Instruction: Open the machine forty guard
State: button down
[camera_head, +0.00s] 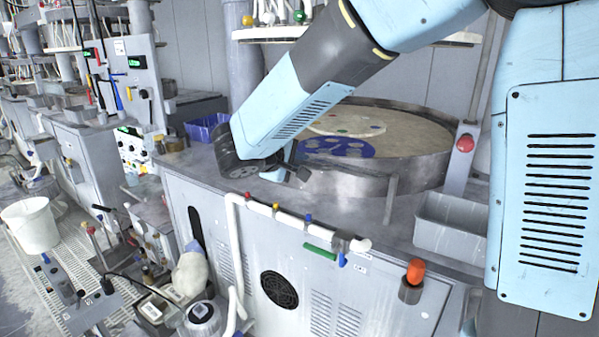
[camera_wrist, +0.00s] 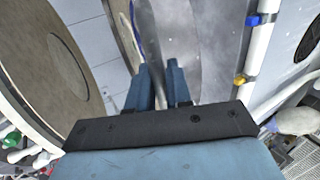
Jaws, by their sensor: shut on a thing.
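The polishing machine in front of me has a round, pale platen (camera_head: 415,140) inside a curved grey metal guard wall (camera_head: 345,186). My gripper (camera_head: 299,168) is low over the machine top, at the front left of this wall, and is partly hidden by my arm. In the wrist view, my gripper (camera_wrist: 161,74) has its two blue fingers on either side of a thin, curved grey metal edge (camera_wrist: 157,30), apparently the guard wall, and is shut on it. The exact contact is hard to see. Labels on the machine front are too small to read.
A white pipe (camera_head: 295,218) with coloured valves runs along the machine's front edge. An orange knob (camera_head: 415,271) stands at the front right, near an empty grey bin (camera_head: 450,225). A blue basket (camera_head: 206,128) is at the left. A red button (camera_head: 465,143) is on a post.

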jog(key=shift+w+r, duration=0.1)
jog(key=shift+r, duration=0.1)
jog(key=c, duration=1.2)
grip_release()
jog(key=v, duration=1.3)
jog(key=shift+a+r, duration=0.1)
jog(key=shift+a, duration=0.15)
